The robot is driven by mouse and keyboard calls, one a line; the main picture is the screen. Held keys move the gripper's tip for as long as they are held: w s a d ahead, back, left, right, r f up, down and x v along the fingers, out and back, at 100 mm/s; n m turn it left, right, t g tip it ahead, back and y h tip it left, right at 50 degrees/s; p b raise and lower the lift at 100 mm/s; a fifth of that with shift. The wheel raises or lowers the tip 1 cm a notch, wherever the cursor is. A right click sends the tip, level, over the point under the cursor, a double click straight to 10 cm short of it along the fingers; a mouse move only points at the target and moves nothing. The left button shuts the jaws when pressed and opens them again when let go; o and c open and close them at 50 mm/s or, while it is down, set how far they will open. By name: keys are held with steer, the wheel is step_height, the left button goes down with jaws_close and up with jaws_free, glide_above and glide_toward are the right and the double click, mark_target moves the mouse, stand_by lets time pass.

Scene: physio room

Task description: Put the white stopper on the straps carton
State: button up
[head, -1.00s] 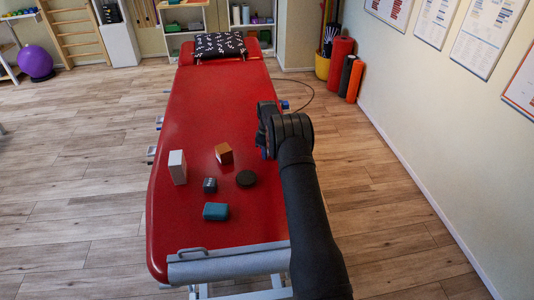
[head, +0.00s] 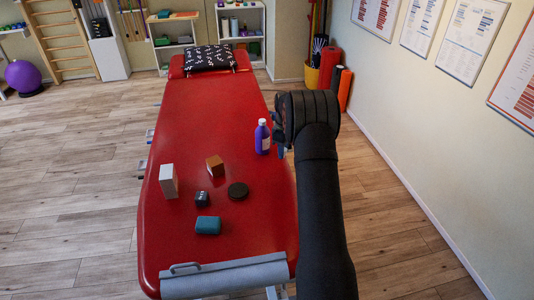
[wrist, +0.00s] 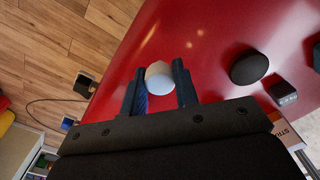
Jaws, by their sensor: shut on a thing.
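The white stopper (wrist: 160,74) shows between the two fingertips of my gripper (wrist: 160,88) in the wrist view, which are shut on it. It is short, round and pale, over the red couch top. In the head view my gripper (head: 281,151) is at the couch's right edge, mostly hidden by my arm, and the stopper is hidden. The straps carton (head: 215,166) is a small orange-brown box standing on the couch, left of my gripper. In the wrist view it shows partly (wrist: 291,138), with lettering, cut by my gripper's body.
A purple bottle (head: 263,138) stands just left of my gripper. A black disc (head: 238,191), a dark cube (head: 202,198), a teal block (head: 207,225) and a white box (head: 168,181) stand around the carton. The far half of the red couch (head: 208,105) is clear up to a pillow.

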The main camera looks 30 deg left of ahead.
steer(key=shift+d+r, duration=0.3)
steer(key=shift+d, duration=0.15)
steer(key=s+a+r+n, duration=0.4)
steer(key=s+a+r, duration=0.2)
steer(key=s+a, duration=0.6)
steer(key=s+a+r+n, duration=0.45)
steer(key=s+a, duration=0.45)
steer(key=s, duration=0.5)
glide_above(166, 177)
steer(key=shift+m, duration=0.35)
step_height(166, 177, down, 6)
steer(key=shift+d, duration=0.1)
steer(key=shift+s+a+f, duration=0.15)
steer(key=shift+a+f, duration=0.05)
steer(key=shift+f, duration=1.9)
steer(key=shift+f, duration=0.1)
steer(key=o, duration=0.5)
steer(key=shift+f, duration=0.1)
steer(key=o, duration=0.4)
